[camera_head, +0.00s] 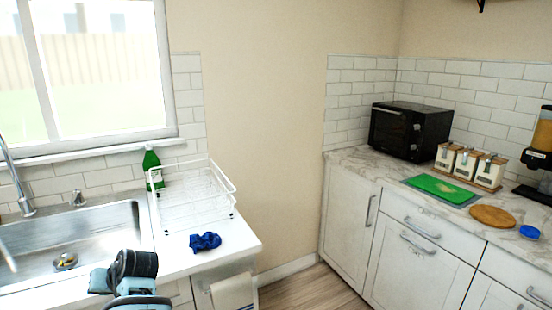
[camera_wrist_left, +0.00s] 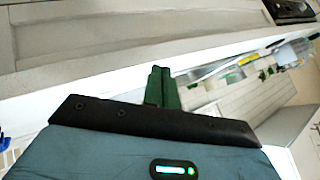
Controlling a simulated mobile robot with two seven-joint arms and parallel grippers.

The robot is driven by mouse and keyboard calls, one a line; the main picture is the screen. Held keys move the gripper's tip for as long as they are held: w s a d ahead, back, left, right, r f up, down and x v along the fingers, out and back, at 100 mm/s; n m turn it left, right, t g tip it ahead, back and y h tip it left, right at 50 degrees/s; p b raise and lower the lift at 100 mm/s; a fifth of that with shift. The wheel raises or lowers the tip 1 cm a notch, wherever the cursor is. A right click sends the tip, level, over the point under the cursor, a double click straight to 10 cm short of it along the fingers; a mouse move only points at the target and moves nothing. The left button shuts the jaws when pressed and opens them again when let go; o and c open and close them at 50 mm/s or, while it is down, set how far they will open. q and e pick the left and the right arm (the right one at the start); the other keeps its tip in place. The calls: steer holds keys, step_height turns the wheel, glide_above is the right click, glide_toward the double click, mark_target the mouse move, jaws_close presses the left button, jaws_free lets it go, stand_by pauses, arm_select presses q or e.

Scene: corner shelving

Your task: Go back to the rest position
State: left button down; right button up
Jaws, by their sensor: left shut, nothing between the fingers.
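My left gripper (camera_wrist_left: 163,86) shows in the left wrist view as two dark green fingers pressed together with nothing between them. Behind its fingers are pale cabinet fronts (camera_wrist_left: 120,35) and a white edge, seen tilted. In the head view a blue and black part of my arm shows at the bottom, in front of the sink counter; the fingertips cannot be made out there. My right gripper is in neither view.
The sink (camera_head: 95,235) is at the left. A white dish rack (camera_head: 195,195), green bottle (camera_head: 152,168) and blue cloth (camera_head: 205,241) are on its counter. The right counter holds a black oven (camera_head: 410,131), canisters (camera_head: 466,163) and a green board (camera_head: 440,188). Floor (camera_head: 312,290) shows between the counters.

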arm_select(q)
steer(key=s+d+f+m+t+h, duration=0.2)
steer(key=s+d+f+m+t, duration=0.15)
steer(key=s+f, duration=0.45)
steer(key=s+d+f+m+t+h, duration=0.25)
steer(key=s+d+f, duration=0.2)
steer(key=f, duration=0.65)
steer(key=s+d+f+m+h, duration=0.1)
steer(key=s+d+f+h, duration=0.1)
steer(key=s+d, duration=0.6)
steer(key=s+d+f+h, duration=0.3)
steer(key=s+d, duration=0.5)
steer(key=s, duration=0.7)
steer(key=shift+s+d+f+m+h, duration=0.15)
steer(key=shift+s+f+m+h, duration=0.2)
steer(key=shift+h, duration=0.5)
